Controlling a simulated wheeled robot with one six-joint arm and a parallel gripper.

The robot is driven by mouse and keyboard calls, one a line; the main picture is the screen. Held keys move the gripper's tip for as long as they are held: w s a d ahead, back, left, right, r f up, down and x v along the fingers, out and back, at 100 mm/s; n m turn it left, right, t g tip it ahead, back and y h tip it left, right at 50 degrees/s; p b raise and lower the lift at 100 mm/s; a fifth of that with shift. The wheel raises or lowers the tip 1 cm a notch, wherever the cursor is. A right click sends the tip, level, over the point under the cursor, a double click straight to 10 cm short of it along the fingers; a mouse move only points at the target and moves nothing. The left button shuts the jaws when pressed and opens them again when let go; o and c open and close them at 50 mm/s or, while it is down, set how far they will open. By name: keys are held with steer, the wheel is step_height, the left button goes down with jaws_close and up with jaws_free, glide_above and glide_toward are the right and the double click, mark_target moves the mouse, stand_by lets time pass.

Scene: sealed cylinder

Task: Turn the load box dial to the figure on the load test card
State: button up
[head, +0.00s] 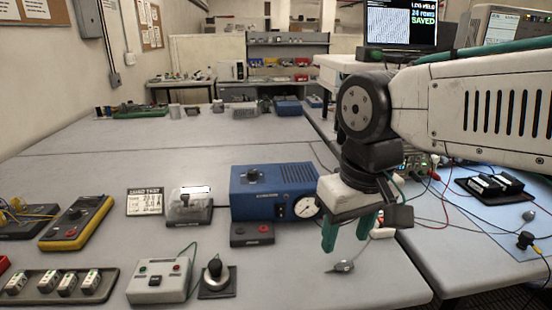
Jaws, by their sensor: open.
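The load test card (145,201) stands on the bench left of centre; it appears to read 20.0 V and 5.0 A. A blue box (262,206) stands near the middle, with a black knob (254,175) on top and a round white dial gauge (306,204) on its front right. Its label and the gauge's figures are too small to read, so I cannot be sure it is the load box. My gripper (348,234) points down with its green fingers apart and empty, right of the blue box. My wrist is close to the box's right end.
A clear-covered grey unit (190,208) stands between card and blue box. A grey box with buttons (160,280), a black-knobbed lever (216,277) and a yellow multimeter (76,222) are in front and left. A small grey probe (343,267) lies below my gripper.

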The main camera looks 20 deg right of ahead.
steer(key=w+r+m, duration=0.4)
steer(key=w+r, duration=0.1)
steer(key=w, duration=0.6)
steer(key=m+g, duration=0.1)
steer(key=m, duration=0.8)
glide_toward(252, 171)
steer(key=shift+s+f, duration=0.2)
steer(key=shift+f, duration=0.1)
steer(key=shift+w+f, duration=0.25)
steer(key=shift+f, duration=0.05)
step_height(252, 171, down, 7)
steer(key=shift+f, duration=0.2)
steer(key=c, duration=1)
